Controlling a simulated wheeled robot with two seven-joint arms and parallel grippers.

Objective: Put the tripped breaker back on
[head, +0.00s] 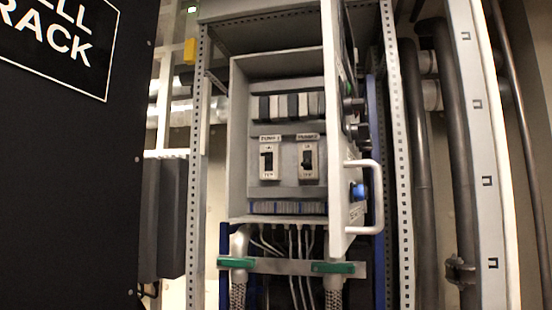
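Two white breakers sit side by side in an open grey cabinet (238,150) in the head view. The left breaker (269,174) and the right breaker (308,173) each have a dark lever slot and a small label plate above, too small to read surely. I cannot tell from the levers which breaker is tripped. The cabinet door (338,215) is swung open toward me, seen nearly edge-on along the right side of the breakers. Neither of my grippers is in view.
The door's light handle (378,200) and a blue knob (357,191) stick out on the right. A row of black and white modules (290,106) is above the breakers. A black cell rack panel (65,180) fills the left. Dark pipes (455,130) stand at the right.

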